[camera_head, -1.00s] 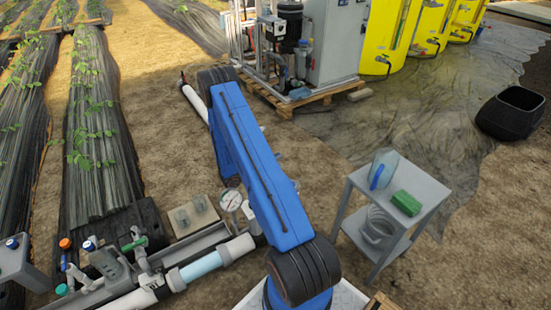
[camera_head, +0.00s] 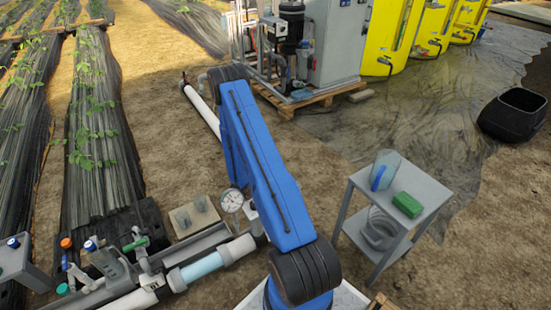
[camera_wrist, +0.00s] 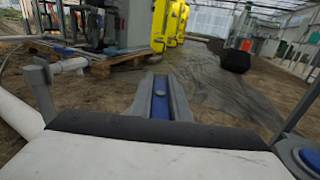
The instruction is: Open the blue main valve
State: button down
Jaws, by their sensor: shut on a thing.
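In the wrist view my gripper (camera_wrist: 160,84) shows its two grey fingers side by side, shut on a narrow blue piece (camera_wrist: 160,107) between them. I take this piece to be the handle of the blue main valve; its valve body and turn position cannot be made out. In the head view my blue arm reaches up and away, and my gripper and the handle are hidden behind it. A white pipe (camera_head: 203,109) runs in behind the upper end of the arm there.
A manifold with a pressure gauge (camera_head: 232,201) lies close left of my arm. A grey side table (camera_head: 436,190) with a green block (camera_head: 407,205) stands at the right. The pump skid's pallet (camera_head: 320,98) and yellow tanks (camera_head: 392,38) are behind.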

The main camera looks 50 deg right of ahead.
jog(key=c, duration=1.7)
grip_release()
jog(key=shift+s+a, duration=0.2)
jog(key=shift+a, duration=1.05)
jog(key=shift+s+a, duration=0.2)
jog(key=shift+a, duration=1)
jog(key=shift+s+a, duration=0.2)
jog(key=shift+a, duration=1.05)
